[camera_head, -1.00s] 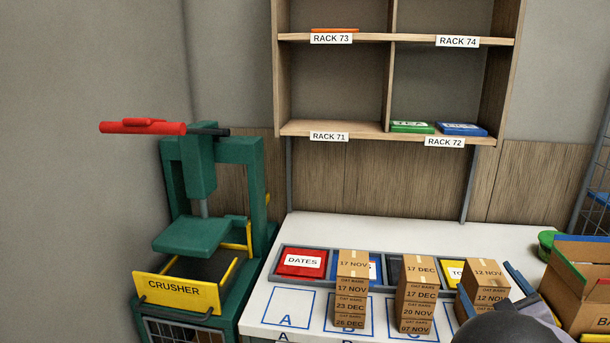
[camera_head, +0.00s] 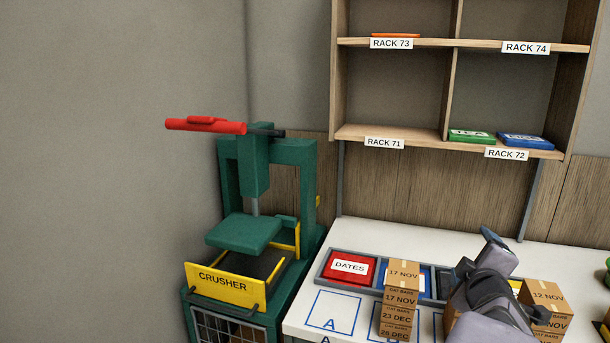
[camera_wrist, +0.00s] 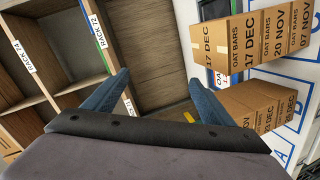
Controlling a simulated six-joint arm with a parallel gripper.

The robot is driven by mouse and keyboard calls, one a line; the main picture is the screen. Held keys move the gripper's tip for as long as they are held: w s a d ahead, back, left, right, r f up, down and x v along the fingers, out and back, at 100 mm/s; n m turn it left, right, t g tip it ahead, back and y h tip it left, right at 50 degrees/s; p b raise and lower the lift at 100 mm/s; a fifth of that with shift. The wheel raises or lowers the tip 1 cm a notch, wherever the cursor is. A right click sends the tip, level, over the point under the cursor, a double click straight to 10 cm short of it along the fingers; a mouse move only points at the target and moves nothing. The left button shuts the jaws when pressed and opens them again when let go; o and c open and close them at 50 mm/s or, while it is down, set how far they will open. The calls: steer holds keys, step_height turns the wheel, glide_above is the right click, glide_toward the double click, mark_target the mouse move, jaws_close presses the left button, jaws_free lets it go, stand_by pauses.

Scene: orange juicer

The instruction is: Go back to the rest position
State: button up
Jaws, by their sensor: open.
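My gripper (camera_head: 480,252) is in the lower right of the head view, above the white table. It hides part of the middle stack of oat bar boxes. In the wrist view, the two blue fingers of my gripper (camera_wrist: 155,95) stand well apart with nothing between them. Past them show the wood panel (camera_wrist: 150,60) and the shelf rack (camera_wrist: 45,70) at the left.
Stacks of oat bar boxes stand on the table, one left (camera_head: 398,300) and one right (camera_head: 545,300) of my gripper. They also show at the right of the wrist view (camera_wrist: 265,40). The green crusher (camera_head: 245,232) stands left, with its red handle (camera_head: 205,125).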

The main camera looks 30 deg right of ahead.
steer(key=w+a+f+m+y, duration=0.1)
steer(key=w+a+m, duration=0.1)
steer(key=w+a, duration=0.1)
steer(key=w+a+f+m+y+p, duration=0.1)
steer(key=w+a+m, duration=0.1)
steer(key=w+a, duration=0.2)
steer(key=w+a+m+y, duration=0.1)
steer(key=w+a+m, duration=0.2)
steer(key=a, duration=0.1)
steer(key=shift+w+a+f+g+p, duration=0.15)
steer(key=shift+w+f+g+p, duration=0.15)
steer(key=shift+w+f+p, duration=0.1)
steer(key=a+f+m+g+y+p, duration=0.1)
steer(key=a+f+g+y, duration=0.1)
steer(key=a+f, duration=0.45)
steer(key=a+f+g+y+p, duration=0.1)
steer(key=a+f+y, duration=0.2)
steer(key=a, duration=0.7)
steer(key=s+a+f+n+g+y, duration=0.1)
steer(key=s+a+f+n+g, duration=0.1)
steer(key=s+a+f, duration=0.3)
steer(key=s+a+f+n+g+y+p, duration=0.1)
steer(key=s+a+f+g, duration=0.4)
steer(key=s+a, duration=0.5)
steer(key=shift+s+a+n+y, duration=0.35)
steer(key=shift+s+n+y, duration=0.15)
steer(key=shift+s+y, duration=0.1)
